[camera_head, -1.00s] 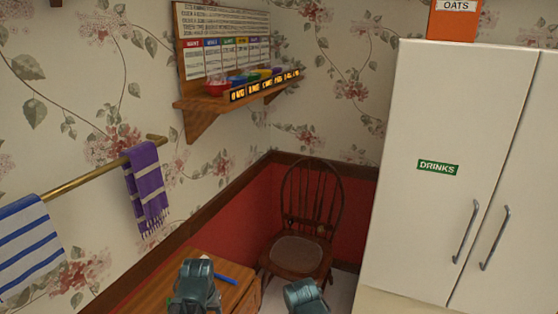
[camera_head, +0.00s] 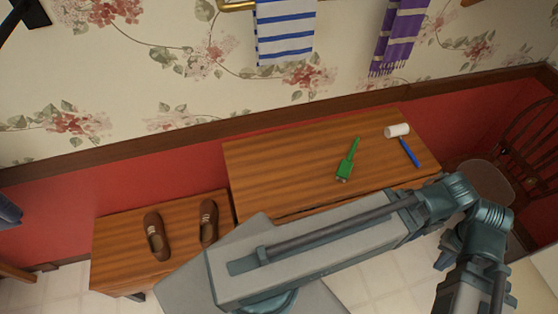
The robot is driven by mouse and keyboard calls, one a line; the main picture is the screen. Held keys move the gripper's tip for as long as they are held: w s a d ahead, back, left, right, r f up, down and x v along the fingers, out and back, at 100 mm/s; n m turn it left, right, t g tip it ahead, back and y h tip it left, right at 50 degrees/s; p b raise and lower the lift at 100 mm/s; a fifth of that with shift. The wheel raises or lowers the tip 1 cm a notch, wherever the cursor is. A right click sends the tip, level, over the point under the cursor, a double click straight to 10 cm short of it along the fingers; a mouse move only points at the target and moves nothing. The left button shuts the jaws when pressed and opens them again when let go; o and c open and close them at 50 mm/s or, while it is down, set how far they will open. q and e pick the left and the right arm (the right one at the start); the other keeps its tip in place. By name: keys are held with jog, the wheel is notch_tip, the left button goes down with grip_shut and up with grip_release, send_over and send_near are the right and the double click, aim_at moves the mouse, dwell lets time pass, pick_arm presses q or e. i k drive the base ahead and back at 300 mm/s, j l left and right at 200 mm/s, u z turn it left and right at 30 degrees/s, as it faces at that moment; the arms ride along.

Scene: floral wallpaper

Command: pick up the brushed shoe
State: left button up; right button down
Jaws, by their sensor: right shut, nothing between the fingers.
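Two brown shoes with pale laces stand side by side on a low wooden bench: the left shoe (camera_head: 156,237) and the right shoe (camera_head: 208,222). I cannot tell from their look which one is brushed. My right gripper (camera_head: 444,262) shows small at the lower right, beyond the bent arm, shut and empty. It is well to the right of both shoes and touches neither. My arm crosses the lower middle of the view, close to the right shoe in the picture. My left gripper is not in view.
The low bench (camera_head: 112,262) has bare room left of the shoes. A higher wooden table (camera_head: 270,165) beside it holds a green brush (camera_head: 347,162) and a white-headed mallet with a blue handle (camera_head: 398,131). A chair (camera_head: 490,180) stands at the right. Towels hang above.

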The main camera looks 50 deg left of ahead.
aim_at(208, 212)
jog(key=k+u, duration=0.1)
jog(key=u, duration=2.6)
